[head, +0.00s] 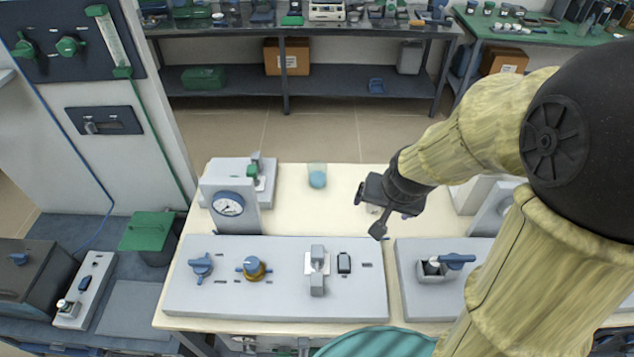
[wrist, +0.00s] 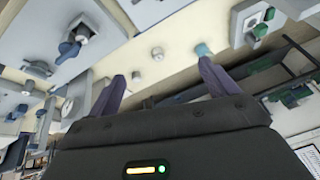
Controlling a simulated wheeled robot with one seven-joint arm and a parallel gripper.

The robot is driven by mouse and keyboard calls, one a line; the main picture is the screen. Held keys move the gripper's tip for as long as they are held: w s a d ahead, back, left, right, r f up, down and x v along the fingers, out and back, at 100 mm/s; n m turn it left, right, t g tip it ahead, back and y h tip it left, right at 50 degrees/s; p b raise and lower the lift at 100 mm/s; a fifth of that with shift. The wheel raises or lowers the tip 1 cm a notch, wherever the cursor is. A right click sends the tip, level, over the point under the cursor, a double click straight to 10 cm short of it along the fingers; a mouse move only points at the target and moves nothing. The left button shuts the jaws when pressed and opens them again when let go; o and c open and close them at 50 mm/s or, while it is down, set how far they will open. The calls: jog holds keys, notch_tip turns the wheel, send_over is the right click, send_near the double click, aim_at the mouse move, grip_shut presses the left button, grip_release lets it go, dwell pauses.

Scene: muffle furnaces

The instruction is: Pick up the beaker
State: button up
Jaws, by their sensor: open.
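A small clear beaker (head: 317,176) with blue liquid stands upright on the cream tabletop, behind the grey control panel. In the wrist view the beaker (wrist: 202,49) shows just beyond the tip of the right finger. My gripper (head: 369,212) is open and empty above the tabletop, to the right of the beaker and apart from it. In the wrist view the two dark fingers of my gripper (wrist: 161,72) are spread wide. A small pale round object (wrist: 157,54) lies between the fingertips in that view, partly hidden by my gripper in the head view.
A pressure gauge unit (head: 229,204) stands left of the beaker. The grey control panel (head: 215,297) with blue knobs lies in front. A second panel (head: 420,300) is at right. The cream tabletop (head: 285,215) around the beaker is mostly clear.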

jog(key=w+a+f+m+t+b, duration=0.2)
jog(key=w+a+f+m+b, duration=0.15)
jog(key=w, duration=0.45)
jog(key=w+a+f+m+t+b, duration=0.3)
jog(key=w+m+b, duration=0.2)
jog(key=w, duration=0.3)
jog(key=m+t+h+b, duration=0.7)
jog(key=m+b, duration=1.6)
jog(key=m, duration=0.6)
send_over(314, 173)
jog(key=v, duration=0.4)
notch_tip(314, 173, down, 15)
jog(key=shift+a+r+h+p, duration=0.15)
jog(key=shift+r+h+p, duration=0.15)
notch_tip(314, 173, down, 9)
jog(key=shift+r+b, duration=0.25)
jog(key=shift+b, duration=0.1)
jog(key=shift+w+d+r, duration=0.25)
jog(key=shift+w, duration=0.2)
jog(key=shift+w+d, duration=0.1)
jog(key=shift+w, duration=0.2)
